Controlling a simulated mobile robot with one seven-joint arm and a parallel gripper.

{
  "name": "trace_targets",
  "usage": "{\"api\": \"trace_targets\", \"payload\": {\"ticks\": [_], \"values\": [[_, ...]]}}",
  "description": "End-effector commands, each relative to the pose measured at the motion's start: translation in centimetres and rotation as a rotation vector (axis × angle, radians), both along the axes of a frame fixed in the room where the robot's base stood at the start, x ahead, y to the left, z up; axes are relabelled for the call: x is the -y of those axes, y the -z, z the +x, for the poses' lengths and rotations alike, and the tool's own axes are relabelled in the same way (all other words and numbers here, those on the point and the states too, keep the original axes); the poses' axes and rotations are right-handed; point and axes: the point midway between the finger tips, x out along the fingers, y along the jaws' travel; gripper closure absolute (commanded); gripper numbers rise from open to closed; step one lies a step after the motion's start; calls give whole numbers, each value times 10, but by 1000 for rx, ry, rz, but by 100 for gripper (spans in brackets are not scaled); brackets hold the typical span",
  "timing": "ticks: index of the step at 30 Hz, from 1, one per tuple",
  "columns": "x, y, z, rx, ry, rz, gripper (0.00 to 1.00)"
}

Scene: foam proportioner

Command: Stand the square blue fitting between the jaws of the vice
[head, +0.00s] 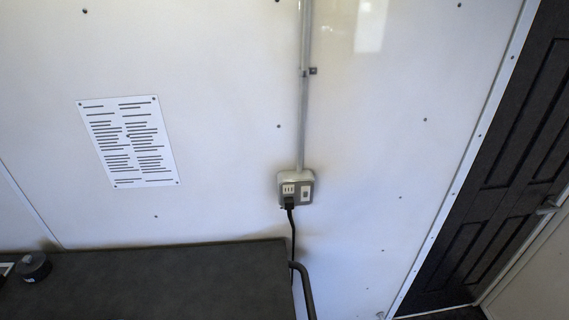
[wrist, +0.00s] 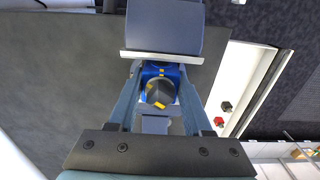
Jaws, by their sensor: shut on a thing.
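In the wrist view, my gripper (wrist: 160,82) is shut on the square blue fitting (wrist: 150,70), with one finger on each side of it. The fitting has a dark round part with yellow marks facing the camera. A large blue-grey block with a pale metal plate along its edge, which looks like part of the vice (wrist: 163,30), lies just beyond the fitting. A smaller grey-blue piece (wrist: 155,125) shows below the fitting between my fingers. I cannot tell whether the fitting touches the vice. The head view shows neither gripper, fitting nor vice.
A dark bench top (head: 160,285) fills the lower left of the head view, with a black round object (head: 33,266) at its left. Behind it is a white wall with a power outlet (head: 297,188) and cord. Small red and black items (wrist: 219,121) lie right in the wrist view.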

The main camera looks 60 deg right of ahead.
Motion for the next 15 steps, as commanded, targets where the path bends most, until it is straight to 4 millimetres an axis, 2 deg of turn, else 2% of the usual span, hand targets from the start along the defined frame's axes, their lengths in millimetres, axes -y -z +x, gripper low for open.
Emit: {"api": "trace_targets", "payload": {"ticks": [9,10,15], "values": [[0,-1,0,1,0,0,100],[0,-1,0,1,0,0,49],[0,-1,0,1,0,-1,18]]}}
